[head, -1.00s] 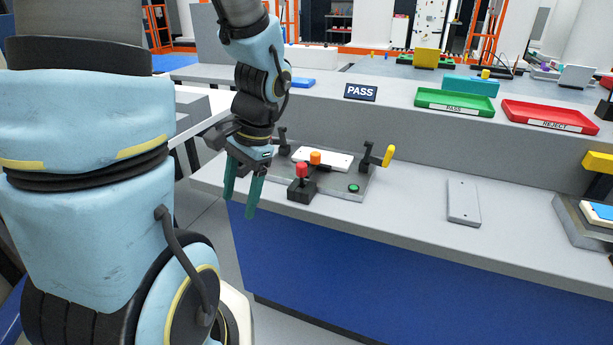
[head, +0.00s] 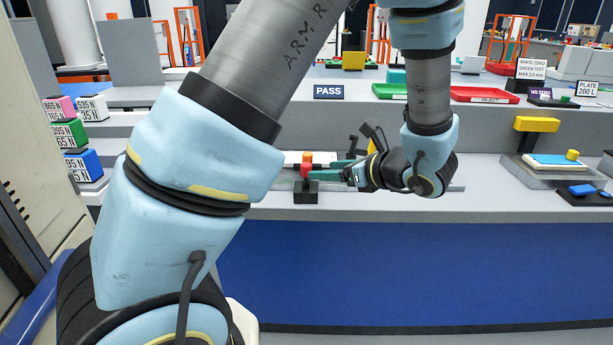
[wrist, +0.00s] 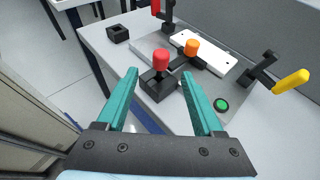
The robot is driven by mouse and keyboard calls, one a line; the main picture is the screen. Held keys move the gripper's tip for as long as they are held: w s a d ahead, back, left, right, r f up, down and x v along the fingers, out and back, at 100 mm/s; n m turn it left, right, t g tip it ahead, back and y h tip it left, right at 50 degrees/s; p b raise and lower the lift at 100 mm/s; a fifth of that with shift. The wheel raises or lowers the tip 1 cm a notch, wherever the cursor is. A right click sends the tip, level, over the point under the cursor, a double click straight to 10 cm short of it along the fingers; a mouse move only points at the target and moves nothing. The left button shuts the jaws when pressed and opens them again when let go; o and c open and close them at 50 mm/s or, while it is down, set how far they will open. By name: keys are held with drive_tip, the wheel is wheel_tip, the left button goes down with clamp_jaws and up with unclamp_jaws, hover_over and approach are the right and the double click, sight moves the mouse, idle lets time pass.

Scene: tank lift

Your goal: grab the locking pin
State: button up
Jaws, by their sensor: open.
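The locking pin, which I take to be the one with the red knob (wrist: 161,56), stands upright in a black block (wrist: 158,84) at the front edge of a grey fixture plate. It also shows in the head view (head: 306,171).
An orange knob (wrist: 192,46) on a black bar crosses a white plate (wrist: 213,55) behind the pin. A yellow-handled clamp (wrist: 290,83) and a green button (wrist: 221,104) are to the right. A small black block (wrist: 117,34) is at left.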

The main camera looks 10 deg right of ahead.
sight(310, 168)
drive_tip(key=p+x, duration=0.1)
drive_tip(key=x, duration=0.7)
drive_tip(key=shift+w, duration=0.2)
clamp_jaws()
idle(0.4)
